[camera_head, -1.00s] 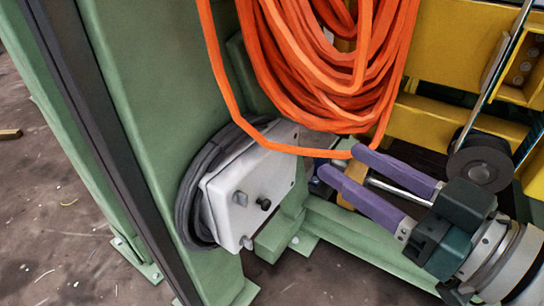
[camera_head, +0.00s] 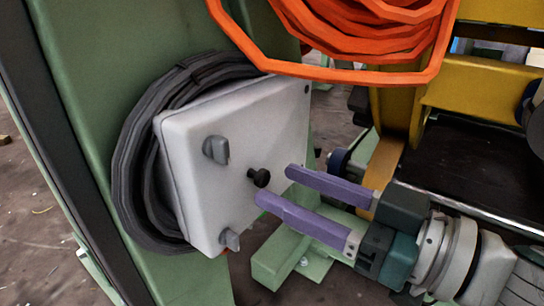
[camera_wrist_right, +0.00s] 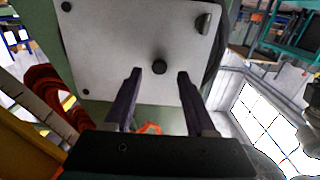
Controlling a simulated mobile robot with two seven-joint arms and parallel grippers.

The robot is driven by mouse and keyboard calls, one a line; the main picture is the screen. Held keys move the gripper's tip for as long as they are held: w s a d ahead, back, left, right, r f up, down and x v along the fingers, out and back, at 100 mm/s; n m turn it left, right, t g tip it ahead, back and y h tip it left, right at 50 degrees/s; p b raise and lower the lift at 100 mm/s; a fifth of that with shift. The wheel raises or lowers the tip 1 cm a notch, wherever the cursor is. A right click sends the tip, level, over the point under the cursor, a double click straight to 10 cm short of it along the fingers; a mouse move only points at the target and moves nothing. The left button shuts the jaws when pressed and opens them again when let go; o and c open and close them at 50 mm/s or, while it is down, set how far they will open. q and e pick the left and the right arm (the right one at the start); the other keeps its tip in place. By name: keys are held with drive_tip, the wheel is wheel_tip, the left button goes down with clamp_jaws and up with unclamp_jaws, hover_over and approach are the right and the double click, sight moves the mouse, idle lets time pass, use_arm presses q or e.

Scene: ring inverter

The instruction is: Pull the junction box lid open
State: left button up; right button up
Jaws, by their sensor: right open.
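The junction box lid (camera_head: 200,185) is a light grey plate, closed on its box against the green post. A black knob (camera_head: 259,178) sticks out near its middle, with two grey latches (camera_head: 215,149) on its left side. My right gripper (camera_head: 274,185) is open and empty. Its two purple fingers point at the knob, the tips close to it. In the right wrist view the knob (camera_wrist_right: 159,67) shows between and just beyond the fingertips (camera_wrist_right: 159,76). I cannot tell whether anything touches. My left gripper is out of view.
A coil of black cable (camera_head: 135,170) hangs behind the box. Orange hose loops (camera_head: 360,45) hang above it and cross near its top edge. A green frame foot (camera_head: 285,262) lies below, and yellow machinery (camera_head: 475,90) stands at the right.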

sight(264, 158)
drive_tip(key=shift+b+x, duration=0.4)
drive_tip(key=shift+x, duration=1)
clamp_jaws()
idle(0.4)
